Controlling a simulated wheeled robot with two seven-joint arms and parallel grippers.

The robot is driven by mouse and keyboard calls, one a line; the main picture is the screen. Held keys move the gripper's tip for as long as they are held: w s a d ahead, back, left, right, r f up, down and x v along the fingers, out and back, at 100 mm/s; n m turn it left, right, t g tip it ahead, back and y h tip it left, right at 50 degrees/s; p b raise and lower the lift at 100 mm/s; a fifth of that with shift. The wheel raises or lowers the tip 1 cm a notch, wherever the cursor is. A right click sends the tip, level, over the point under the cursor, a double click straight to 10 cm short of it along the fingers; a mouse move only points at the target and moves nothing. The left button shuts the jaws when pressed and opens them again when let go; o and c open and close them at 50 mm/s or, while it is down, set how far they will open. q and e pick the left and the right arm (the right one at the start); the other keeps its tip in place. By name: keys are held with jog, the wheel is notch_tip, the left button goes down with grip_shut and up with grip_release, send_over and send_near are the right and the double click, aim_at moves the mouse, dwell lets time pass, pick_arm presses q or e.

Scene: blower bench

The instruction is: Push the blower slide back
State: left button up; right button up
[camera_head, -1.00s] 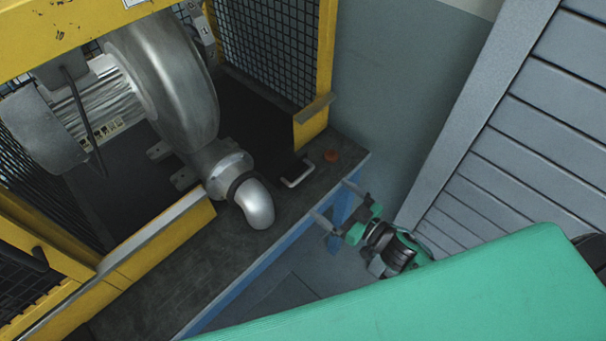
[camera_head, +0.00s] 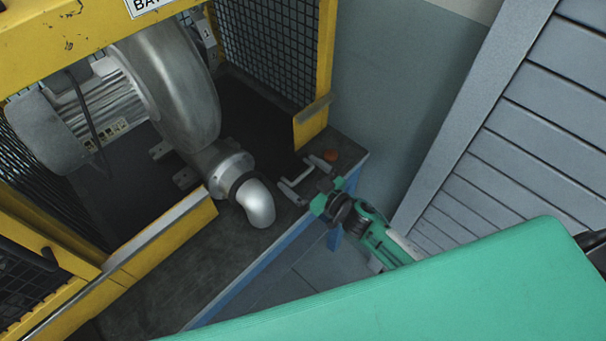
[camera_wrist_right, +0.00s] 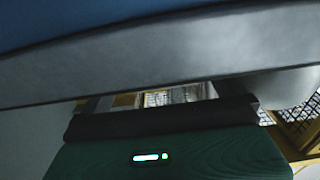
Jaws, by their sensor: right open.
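The blower (camera_head: 178,95) is a grey metal motor and round housing. Its curved outlet pipe (camera_head: 257,203) points toward the front of the bench. In the right wrist view, the green gripper body (camera_wrist_right: 170,157) fills the bottom, and the handle cannot be made out. My left gripper is not in view.
A yellow frame with black mesh (camera_head: 268,45) surrounds the blower. The bench has a blue front edge (camera_head: 255,268). A grey slatted panel (camera_head: 520,140) stands at the right.

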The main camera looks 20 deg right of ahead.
jog(key=c, duration=1.2)
jog(key=shift+o, duration=0.2)
jog(key=shift+w+a+r, duration=0.2)
jog(key=shift+w+a, duration=0.1)
jog(key=shift+w, duration=0.3)
jog(key=shift+p+x, duration=0.3)
jog(key=shift+x, duration=0.55)
jog(key=shift+w+a+f, duration=0.1)
jog(key=shift+a+f, duration=0.05)
jog(key=shift+f, duration=0.1)
jog(key=o, duration=1)
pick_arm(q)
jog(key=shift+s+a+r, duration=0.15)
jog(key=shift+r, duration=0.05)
pick_arm(e)
jog(key=shift+o, duration=0.8)
jog(key=shift+s, duration=0.25)
